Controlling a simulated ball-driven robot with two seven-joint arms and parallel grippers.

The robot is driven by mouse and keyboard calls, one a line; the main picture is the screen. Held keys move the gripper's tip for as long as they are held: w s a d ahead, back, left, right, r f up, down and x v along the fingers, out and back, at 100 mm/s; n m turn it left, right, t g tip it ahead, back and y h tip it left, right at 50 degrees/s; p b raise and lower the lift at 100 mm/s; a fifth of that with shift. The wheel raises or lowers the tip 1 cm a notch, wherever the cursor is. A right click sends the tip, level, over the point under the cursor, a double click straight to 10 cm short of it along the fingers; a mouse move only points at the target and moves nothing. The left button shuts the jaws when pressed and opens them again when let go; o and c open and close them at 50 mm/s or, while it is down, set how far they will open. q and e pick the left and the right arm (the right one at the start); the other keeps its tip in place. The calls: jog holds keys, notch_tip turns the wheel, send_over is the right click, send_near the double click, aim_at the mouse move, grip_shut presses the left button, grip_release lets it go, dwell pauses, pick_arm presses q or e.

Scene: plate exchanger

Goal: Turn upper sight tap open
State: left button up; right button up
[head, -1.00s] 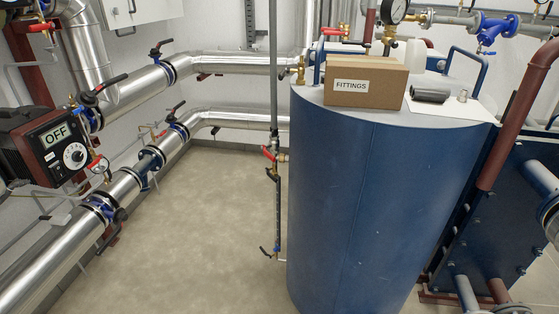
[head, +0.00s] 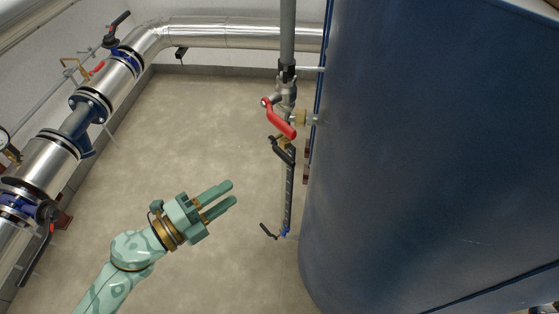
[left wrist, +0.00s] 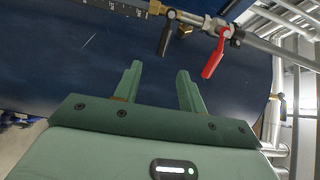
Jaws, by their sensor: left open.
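The sight gauge is a thin upright tube (head: 288,195) with a scale beside the blue tank. Its upper tap has a black lever (head: 284,152), slanting down to the right in the head view. This black lever also shows in the left wrist view (left wrist: 166,36). Just above it is a valve with a red lever (head: 280,120), also in the left wrist view (left wrist: 212,56). A lower black lever (head: 268,231) is at the tube's foot. My left gripper (head: 232,192) is open and empty, left of the tube and apart from it. My right gripper is not in view.
The large blue tank (head: 430,150) fills the right side. Silver pipes (head: 240,37) run along the back wall and the left, with valves (head: 118,50) on them. The beige floor (head: 190,120) between is clear.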

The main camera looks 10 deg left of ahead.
aim_at(282, 160)
pick_arm(q)
jog(key=shift+m, duration=0.3)
jog(key=x, duration=0.5)
jog(key=b+x, duration=0.1)
jog(key=x, duration=0.4)
jog(key=b+x, duration=0.1)
jog(key=x, duration=0.5)
jog(key=shift+s+d+r, duration=0.2)
jog(key=shift+d+r, duration=0.1)
jog(key=shift+d, duration=0.05)
grip_shut()
